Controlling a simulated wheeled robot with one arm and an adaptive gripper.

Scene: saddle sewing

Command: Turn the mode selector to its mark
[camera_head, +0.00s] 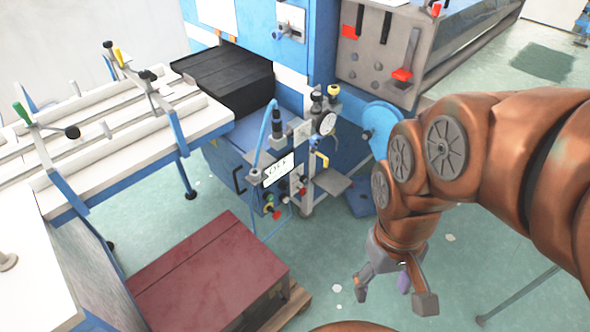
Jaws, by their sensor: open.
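My gripper (393,296) hangs at the lower right with its fingers spread apart and nothing between them. It is over the green floor, to the right of and below the blue machine (225,160), and apart from it. A switch with a small handle on a light plate (289,37) sits on the upper blue panel. A lower control box has a white label (279,171) and several small knobs and buttons (269,204). I cannot tell which of these controls is the mode selector, and any mark is too small to make out.
A dark red box (208,278) sits on a wooden pallet at the lower left. A white-topped table with clamps (110,140) stands at left. A grey panel with red-tipped levers (380,45) is at the top right. Open floor lies around my gripper.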

